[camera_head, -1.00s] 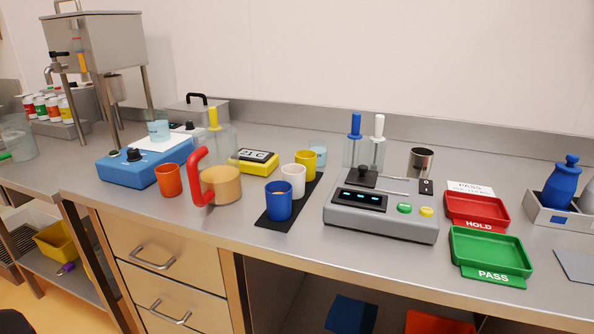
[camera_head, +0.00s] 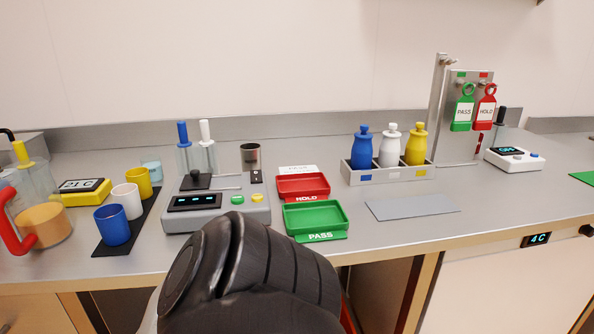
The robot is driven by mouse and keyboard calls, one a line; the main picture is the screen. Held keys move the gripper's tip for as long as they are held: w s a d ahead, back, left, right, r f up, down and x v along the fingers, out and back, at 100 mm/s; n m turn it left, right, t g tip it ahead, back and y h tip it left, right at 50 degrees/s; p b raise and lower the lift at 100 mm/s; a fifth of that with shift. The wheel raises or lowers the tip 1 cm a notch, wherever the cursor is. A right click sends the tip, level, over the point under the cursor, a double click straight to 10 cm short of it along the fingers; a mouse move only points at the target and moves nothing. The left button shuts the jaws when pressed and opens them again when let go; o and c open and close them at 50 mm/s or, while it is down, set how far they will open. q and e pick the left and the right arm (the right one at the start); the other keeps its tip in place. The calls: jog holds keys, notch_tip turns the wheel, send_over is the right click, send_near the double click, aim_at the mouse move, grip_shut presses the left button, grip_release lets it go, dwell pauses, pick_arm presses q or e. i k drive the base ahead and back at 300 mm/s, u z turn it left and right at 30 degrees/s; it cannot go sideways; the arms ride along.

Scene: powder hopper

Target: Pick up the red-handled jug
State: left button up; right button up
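The red-handled jug (camera_head: 43,224) stands at the far left of the head view, on the steel counter (camera_head: 400,232). A dark part of my own arm fills the bottom middle, in front of the counter edge and well to the right of the jug. No gripper fingers show in this view.
Blue (camera_head: 112,225), white (camera_head: 127,200) and yellow (camera_head: 139,183) cups stand on a black mat right of the jug. A grey scale (camera_head: 215,211), red tray (camera_head: 302,187) and green tray (camera_head: 315,217) follow. A bottle rack (camera_head: 388,175) stands behind a clear grey plate (camera_head: 412,206).

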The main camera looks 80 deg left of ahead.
aim_at(31, 196)
jog(key=z, duration=0.1)
jog(key=k, duration=2.45)
jog(key=u, duration=0.8)
